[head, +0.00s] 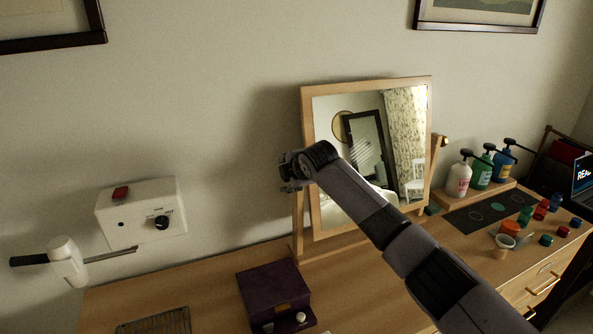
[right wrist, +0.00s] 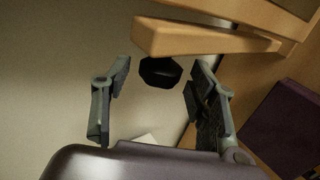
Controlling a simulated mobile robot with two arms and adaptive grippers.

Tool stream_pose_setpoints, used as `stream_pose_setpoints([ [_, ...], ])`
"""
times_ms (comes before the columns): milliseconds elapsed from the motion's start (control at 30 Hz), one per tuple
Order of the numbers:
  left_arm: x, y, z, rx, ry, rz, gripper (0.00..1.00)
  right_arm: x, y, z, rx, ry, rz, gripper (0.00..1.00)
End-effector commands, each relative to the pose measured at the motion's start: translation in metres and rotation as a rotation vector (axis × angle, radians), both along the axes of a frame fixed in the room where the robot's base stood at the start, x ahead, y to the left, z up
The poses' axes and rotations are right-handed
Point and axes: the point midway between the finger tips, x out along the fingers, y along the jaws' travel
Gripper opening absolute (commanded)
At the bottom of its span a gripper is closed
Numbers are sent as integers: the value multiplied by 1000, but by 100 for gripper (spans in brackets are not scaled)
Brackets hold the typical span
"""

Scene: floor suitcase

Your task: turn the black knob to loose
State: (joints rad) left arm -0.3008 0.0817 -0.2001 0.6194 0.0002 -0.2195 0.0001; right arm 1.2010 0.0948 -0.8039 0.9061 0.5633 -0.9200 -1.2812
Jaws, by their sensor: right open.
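A black knob (right wrist: 160,72) shows in the right wrist view beside a light wooden bar of the mirror stand. It sits between the tips of my right gripper (right wrist: 158,80), whose fingers are spread with a gap on each side of it. In the head view my right gripper (head: 286,172) is at the left side of the wood-framed mirror (head: 306,130) and hides this knob. Another black knob (head: 162,222) is on the front of a white wall box (head: 140,212), left of my gripper and apart from it. My left gripper is not in view.
A purple box (head: 272,293) and a slatted rack (head: 155,322) are on the wooden table (head: 345,285) below. A white device with a dark handle (head: 68,262) is at the left. Pump bottles (head: 482,172) and small colored pots stand at the right.

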Motion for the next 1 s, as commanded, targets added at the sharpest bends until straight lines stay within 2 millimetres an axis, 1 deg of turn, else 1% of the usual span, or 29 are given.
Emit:
stream_pose_setpoints([
  [400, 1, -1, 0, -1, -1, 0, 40, -50, -17, 38, -1, -3, 1, 53],
  [600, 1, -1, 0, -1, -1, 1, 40, -70, -23, 52, 0, -1, 1, 53],
  [800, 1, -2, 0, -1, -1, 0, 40, -77, -25, 57, -1, 1, -2, 53],
  [1000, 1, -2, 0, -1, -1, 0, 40, -77, -25, 57, -1, 1, -1, 53],
])
